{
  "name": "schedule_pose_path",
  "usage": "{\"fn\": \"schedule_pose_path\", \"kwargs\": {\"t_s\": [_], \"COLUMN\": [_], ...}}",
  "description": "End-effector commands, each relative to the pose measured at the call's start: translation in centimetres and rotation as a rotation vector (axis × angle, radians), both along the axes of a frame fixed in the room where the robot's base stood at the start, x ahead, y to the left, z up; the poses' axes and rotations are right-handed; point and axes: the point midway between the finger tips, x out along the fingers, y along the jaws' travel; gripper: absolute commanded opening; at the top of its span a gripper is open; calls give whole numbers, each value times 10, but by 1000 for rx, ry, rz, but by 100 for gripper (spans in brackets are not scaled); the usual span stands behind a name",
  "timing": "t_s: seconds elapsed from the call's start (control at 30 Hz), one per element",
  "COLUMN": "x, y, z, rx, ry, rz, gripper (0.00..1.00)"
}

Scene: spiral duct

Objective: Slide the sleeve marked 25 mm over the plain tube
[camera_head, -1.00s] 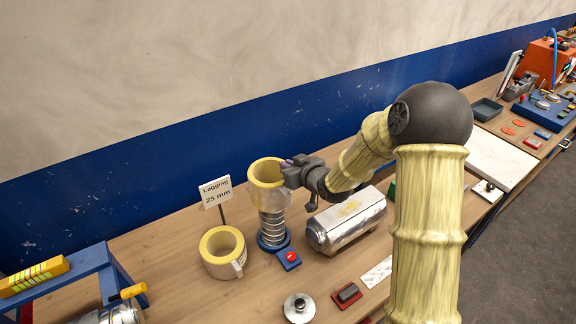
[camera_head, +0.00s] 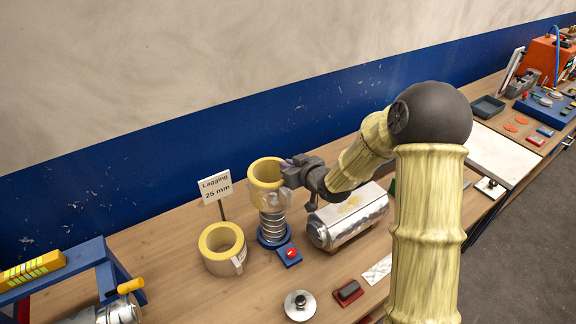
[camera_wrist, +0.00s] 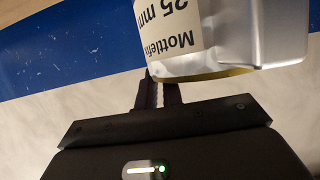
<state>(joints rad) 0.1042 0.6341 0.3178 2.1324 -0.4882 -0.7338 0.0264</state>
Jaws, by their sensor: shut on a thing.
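A sleeve (camera_head: 266,172) with a thick yellow wall and a shiny outer jacket is upright at the top of a ribbed metal tube (camera_head: 272,228). The tube stands in a round blue base. My gripper (camera_head: 290,172) is shut on the sleeve's right side near its rim. In the wrist view my fingers (camera_wrist: 158,92) meet the sleeve's edge, and its label (camera_wrist: 170,28), upside down, reads 25 mm. How far the sleeve surrounds the tube is hidden by its wall. I cannot make out a plain tube for certain.
Another yellow-walled sleeve (camera_head: 222,250) stands at left, by a sign (camera_head: 215,187) reading "Lagging 25 mm". A silver-clad cylinder (camera_head: 350,217) lies at right. A blue box with a red button (camera_head: 289,254), a metal disc (camera_head: 299,305) and a blue frame (camera_head: 75,267) are nearby.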

Motion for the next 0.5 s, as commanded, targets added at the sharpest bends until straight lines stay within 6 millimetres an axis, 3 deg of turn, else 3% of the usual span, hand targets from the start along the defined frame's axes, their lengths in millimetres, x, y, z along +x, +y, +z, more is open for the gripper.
{"fn": "schedule_pose_path", "kwargs": {"t_s": [0.5], "x": [0], "y": [0], "z": [-11], "rx": [1], "ry": [-1], "rz": [0], "gripper": [0]}}
